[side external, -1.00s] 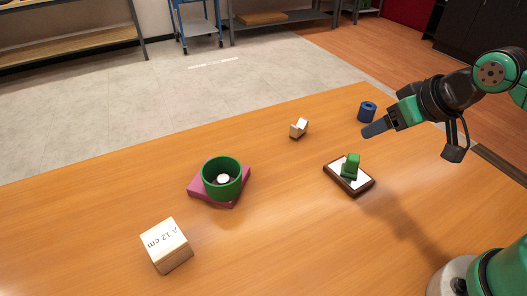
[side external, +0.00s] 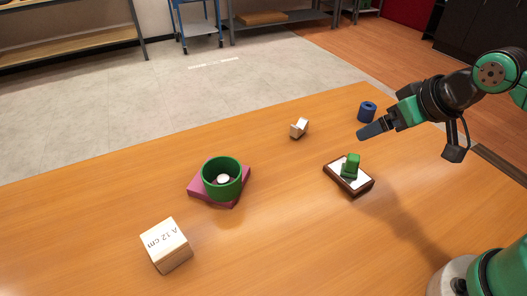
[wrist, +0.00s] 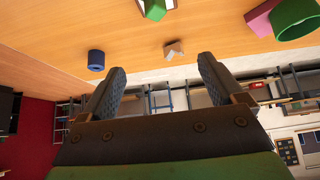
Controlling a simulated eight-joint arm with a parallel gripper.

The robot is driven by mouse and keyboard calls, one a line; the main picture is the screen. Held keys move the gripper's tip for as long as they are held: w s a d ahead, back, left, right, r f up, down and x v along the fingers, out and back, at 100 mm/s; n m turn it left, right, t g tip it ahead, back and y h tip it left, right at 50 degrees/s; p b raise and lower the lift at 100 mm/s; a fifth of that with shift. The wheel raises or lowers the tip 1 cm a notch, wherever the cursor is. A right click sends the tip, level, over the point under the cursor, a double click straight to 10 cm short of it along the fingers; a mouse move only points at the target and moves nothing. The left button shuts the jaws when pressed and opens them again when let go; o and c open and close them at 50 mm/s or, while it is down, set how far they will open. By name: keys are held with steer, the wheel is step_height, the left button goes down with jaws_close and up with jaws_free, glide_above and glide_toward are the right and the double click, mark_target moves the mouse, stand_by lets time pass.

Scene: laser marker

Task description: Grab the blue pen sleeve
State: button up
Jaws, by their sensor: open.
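The blue pen sleeve (side external: 367,113) is a short, dark blue hollow cylinder standing on the wooden table near its far right edge. In the wrist view the sleeve (wrist: 96,60) lies at the upper left, beyond the left fingertip and outside the jaws. My gripper (side external: 362,134) is above the table, in front of the sleeve in the side view and apart from it. In the wrist view my gripper (wrist: 162,66) shows two dark fingers spread wide with nothing between them.
A dark-framed white pad (side external: 349,182) bears a green block (side external: 350,166). A small pale wooden piece (side external: 299,128) lies left of my gripper. A green cup (side external: 221,180) sits on a pink block (side external: 200,190). A wooden cube (side external: 166,246) stands front left. The table's (side external: 280,230) front middle is clear.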

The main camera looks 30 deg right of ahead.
steer(key=m+t+y, duration=0.3)
steer(key=m+y, duration=0.2)
steer(key=m, duration=1.9)
glide_above(366, 109)
steer(key=s+a, duration=0.2)
steer(key=s, duration=0.1)
step_height(366, 109, down, 6)
steer(key=shift+w+f, duration=0.1)
steer(key=shift+f, duration=0.15)
steer(key=d+f+m, duration=0.1)
steer(key=d+m, duration=0.1)
steer(key=d+f+m+t, duration=0.1)
steer(key=f+m, duration=0.1)
steer(key=m, duration=0.1)
steer(key=d+f+m+t, duration=0.1)
steer(key=d+m, duration=0.1)
steer(key=shift+s+d+f, duration=0.3)
steer(key=shift+s+f, duration=0.05)
steer(key=shift+f, duration=0.05)
steer(key=shift+x, duration=2.8)
